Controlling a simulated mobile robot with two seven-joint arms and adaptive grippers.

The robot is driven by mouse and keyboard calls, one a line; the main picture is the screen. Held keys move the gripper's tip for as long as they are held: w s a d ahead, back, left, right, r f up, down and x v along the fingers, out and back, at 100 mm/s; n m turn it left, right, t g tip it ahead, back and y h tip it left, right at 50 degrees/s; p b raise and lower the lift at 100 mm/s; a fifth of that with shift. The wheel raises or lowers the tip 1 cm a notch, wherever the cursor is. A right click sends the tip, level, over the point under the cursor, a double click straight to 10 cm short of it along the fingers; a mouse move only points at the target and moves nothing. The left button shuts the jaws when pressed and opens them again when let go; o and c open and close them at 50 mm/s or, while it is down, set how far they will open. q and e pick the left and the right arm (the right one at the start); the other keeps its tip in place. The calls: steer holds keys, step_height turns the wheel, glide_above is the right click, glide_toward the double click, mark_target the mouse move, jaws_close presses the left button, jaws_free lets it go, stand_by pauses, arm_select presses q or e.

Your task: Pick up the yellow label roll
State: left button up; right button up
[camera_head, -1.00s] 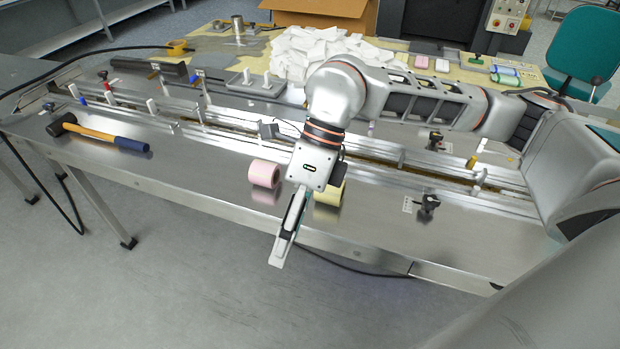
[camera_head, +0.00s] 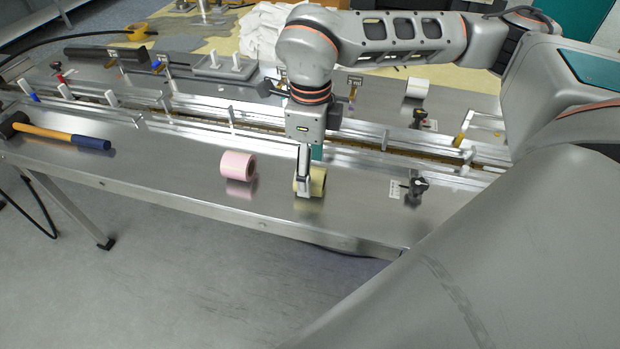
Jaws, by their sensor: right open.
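The yellow label roll (camera_head: 318,182) lies on its side on the steel table, near the front edge. My right gripper (camera_head: 306,188) points down at the roll and its near finger covers the roll's left part. The gripper is open; its far finger is mostly hidden, so I cannot tell whether it touches the roll. My left gripper is not in view.
A pink roll (camera_head: 238,165) lies just left of the yellow one. A mallet (camera_head: 62,135) lies at the far left. A black clamp knob (camera_head: 416,187) stands to the right. Conveyor rails (camera_head: 232,128) run behind the rolls.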

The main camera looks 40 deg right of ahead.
steer(key=shift+f, duration=1.35)
steer(key=c, duration=1.2)
steer(key=shift+r, duration=0.1)
steer(key=shift+c, duration=0.2)
